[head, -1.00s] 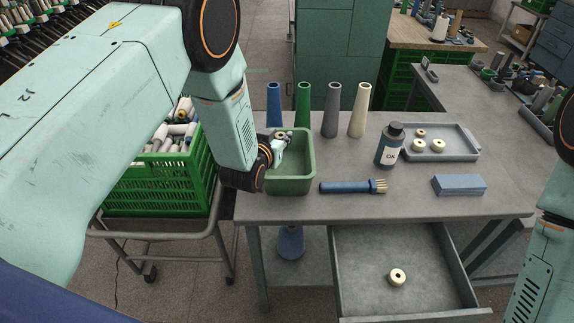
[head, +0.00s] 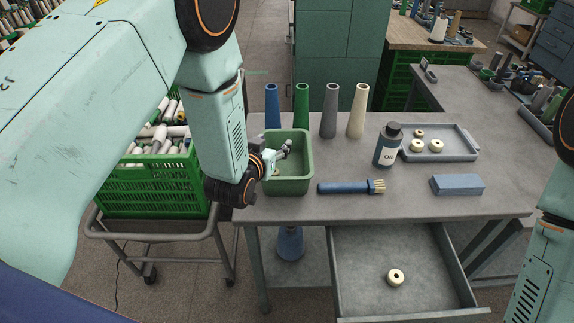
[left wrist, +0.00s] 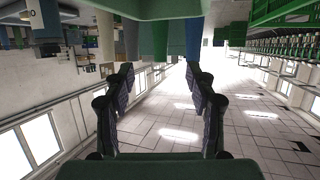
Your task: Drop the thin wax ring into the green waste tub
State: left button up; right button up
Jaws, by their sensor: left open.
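The green waste tub (head: 307,170) stands upright at the left end of the grey table. My left gripper (head: 287,148) is over the tub's left side, with its fingertips above the opening. In the left wrist view its two fingers (left wrist: 160,88) are spread apart with nothing between them. A small pale cream thing (head: 276,171) shows low inside the tub, below the gripper. It looks like the thin wax ring, partly hidden by the gripper and wrist. My right gripper is out of view; only part of my right arm shows at the right edge.
Several coloured cones (head: 330,112) stand behind the tub. A brush (head: 345,188), a dark bottle (head: 387,147), a blue block (head: 457,185) and a grey tray (head: 461,151) with three pale rings lie to the right. The open drawer (head: 362,255) holds another ring (head: 395,277).

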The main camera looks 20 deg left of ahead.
pick_arm(q)
jog(key=v, duration=0.6)
jog(key=shift+s+r, duration=0.2)
jog(key=shift+s, duration=0.2)
jog(key=shift+a+f, duration=0.15)
jog(key=s+a+f+g+b, duration=0.3)
jog(key=s+f+g+b, duration=1.1)
jog(key=s+f, duration=2)
notch_tip(320, 180, down, 2)
jog(key=b, duration=0.3)
jog(key=shift+s+n+b, duration=0.35)
jog(key=shift+n+b, duration=0.05)
